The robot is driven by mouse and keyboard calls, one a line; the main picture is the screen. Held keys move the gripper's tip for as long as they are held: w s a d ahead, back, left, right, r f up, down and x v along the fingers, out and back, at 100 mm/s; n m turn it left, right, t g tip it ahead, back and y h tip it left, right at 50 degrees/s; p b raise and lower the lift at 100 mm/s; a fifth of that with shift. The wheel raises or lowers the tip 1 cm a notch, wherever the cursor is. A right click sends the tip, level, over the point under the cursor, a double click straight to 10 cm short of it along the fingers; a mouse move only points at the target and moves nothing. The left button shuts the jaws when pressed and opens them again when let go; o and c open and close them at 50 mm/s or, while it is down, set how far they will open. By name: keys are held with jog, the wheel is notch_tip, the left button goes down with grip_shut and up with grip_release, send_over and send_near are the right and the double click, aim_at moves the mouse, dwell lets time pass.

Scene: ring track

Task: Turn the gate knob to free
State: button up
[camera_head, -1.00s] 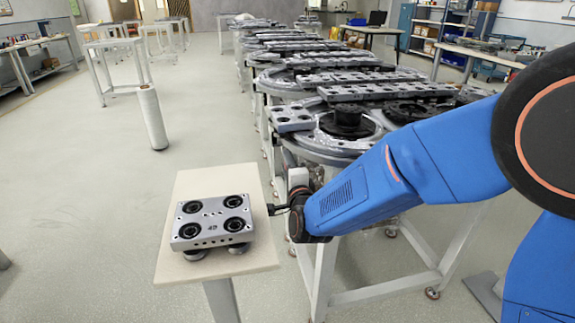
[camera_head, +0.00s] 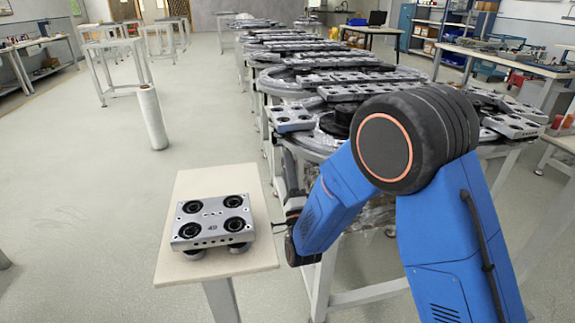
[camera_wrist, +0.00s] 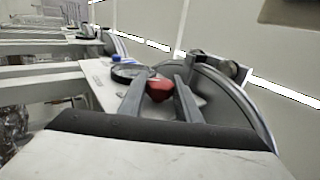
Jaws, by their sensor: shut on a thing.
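The gate knob (camera_wrist: 159,89) is red and shows in the wrist view between the two grey fingers of my gripper (camera_wrist: 161,82). My gripper is shut on it. The knob sits on a pale plate (camera_wrist: 97,83), beside a dark round disc (camera_wrist: 133,72) and a small blue part (camera_wrist: 116,58). In the head view my gripper (camera_head: 281,224) is at the side of the ring track, between it and the small beige table. The knob cannot be made out in the head view, and its exact turn angle is unclear.
A beige table (camera_head: 190,188) at front left bears a grey block (camera_head: 212,224) with several black rings. The ring track (camera_head: 293,84) with its grey carriers runs back behind my arm. A white roll (camera_head: 152,118) stands on the floor. The floor at left is mostly clear.

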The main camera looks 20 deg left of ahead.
jog(key=shift+t+y, duration=0.3)
jog(key=shift+t, duration=0.2)
jog(key=o, duration=1.1)
jog(key=shift+w, duration=0.1)
jog(key=shift+c, duration=0.2)
